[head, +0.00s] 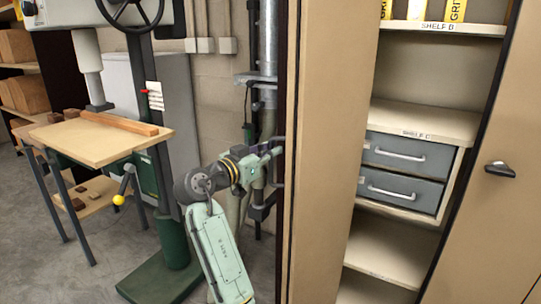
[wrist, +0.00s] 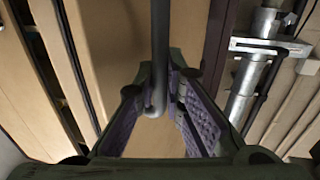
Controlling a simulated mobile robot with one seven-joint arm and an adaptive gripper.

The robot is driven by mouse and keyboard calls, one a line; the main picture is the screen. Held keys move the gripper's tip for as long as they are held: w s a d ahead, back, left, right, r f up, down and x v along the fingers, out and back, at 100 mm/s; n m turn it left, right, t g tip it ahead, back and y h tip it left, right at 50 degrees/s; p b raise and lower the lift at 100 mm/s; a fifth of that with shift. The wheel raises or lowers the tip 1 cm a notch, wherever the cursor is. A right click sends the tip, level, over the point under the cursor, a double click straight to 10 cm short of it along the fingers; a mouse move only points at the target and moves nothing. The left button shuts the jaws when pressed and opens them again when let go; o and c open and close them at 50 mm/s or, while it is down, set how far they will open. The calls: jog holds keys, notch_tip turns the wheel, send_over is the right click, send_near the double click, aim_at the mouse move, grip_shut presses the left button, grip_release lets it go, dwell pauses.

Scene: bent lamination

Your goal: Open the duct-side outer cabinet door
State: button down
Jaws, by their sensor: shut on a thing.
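In the wrist view, a grey bar handle (wrist: 160,45) runs down from the top and bends near its lower end. It stands out from a tan door face (wrist: 108,60). My gripper (wrist: 157,100) has its purple-padded fingers on either side of the handle and is shut on it. In the head view, my gripper (head: 268,162) is at the left side of the cabinet, beside the dark door edge. A tall tan door panel (head: 338,150) stands right of it. The handle's contact with the pads is partly hidden, and I cannot tell how far this door is swung.
The metal duct (head: 268,38) runs up the wall close to my gripper. Cabinet shelves and grey drawers (head: 405,155) show right of the panel. A right-hand tan door (head: 490,215) has a dark handle. A drill press with a wooden table (head: 95,145) stands left.

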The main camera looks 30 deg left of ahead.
jog(key=shift+a, duration=0.1)
dwell(0.4)
jog(key=c, duration=1.7)
grip_release()
jog(key=s, duration=0.4)
jog(key=s+a, duration=0.1)
jog(key=s, duration=0.3)
jog(key=s+a, duration=0.1)
jog(key=s, duration=0.3)
jog(key=shift+f, duration=0.1)
jog(key=shift+c, duration=0.3)
